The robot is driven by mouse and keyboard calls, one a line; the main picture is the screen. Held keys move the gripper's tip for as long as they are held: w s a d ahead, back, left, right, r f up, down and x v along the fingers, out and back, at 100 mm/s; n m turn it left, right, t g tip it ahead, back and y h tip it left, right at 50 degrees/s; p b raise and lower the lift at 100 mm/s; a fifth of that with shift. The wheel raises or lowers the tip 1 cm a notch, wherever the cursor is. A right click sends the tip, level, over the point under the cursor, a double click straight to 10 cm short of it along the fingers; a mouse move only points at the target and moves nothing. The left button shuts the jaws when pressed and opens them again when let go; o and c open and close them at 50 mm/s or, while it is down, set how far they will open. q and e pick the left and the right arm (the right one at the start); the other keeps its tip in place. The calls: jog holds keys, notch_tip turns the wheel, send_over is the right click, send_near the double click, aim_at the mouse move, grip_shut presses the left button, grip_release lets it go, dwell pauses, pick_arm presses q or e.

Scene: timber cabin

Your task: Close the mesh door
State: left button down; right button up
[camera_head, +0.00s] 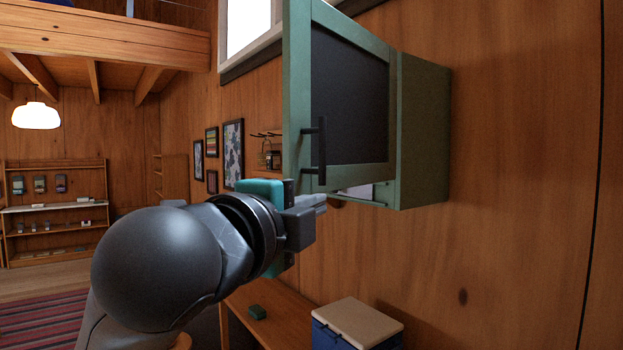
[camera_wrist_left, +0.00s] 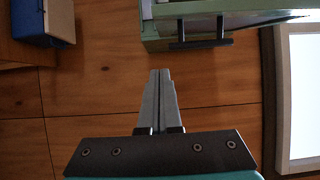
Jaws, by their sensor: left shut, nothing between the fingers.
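A green wall cabinet (camera_head: 424,135) hangs on the timber wall. Its green-framed door with a dark mesh panel (camera_head: 349,95) stands out from the cabinet body, with a gap showing at its lower edge. A black bar handle (camera_head: 322,150) is on the door's left part; it also shows in the left wrist view (camera_wrist_left: 201,44). My left gripper (camera_head: 322,201) is shut and empty, just below the handle and the door's lower edge. In the left wrist view its fingers (camera_wrist_left: 160,74) point toward the wall, apart from the handle. My right gripper is not in view.
A wooden bench (camera_head: 276,301) below carries a blue box with a pale lid (camera_head: 357,323) and a small green block (camera_head: 257,312). A window (camera_head: 247,25) is behind the door. Framed pictures (camera_head: 233,152) hang farther along the wall.

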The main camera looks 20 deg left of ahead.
pick_arm(q)
jog(key=w+a+p, duration=0.2)
jog(key=w+p, duration=0.1)
jog(key=w, duration=0.5)
jog(key=shift+w+a, duration=0.15)
jog(key=shift+a, duration=0.2)
jog(key=shift+a, duration=0.15)
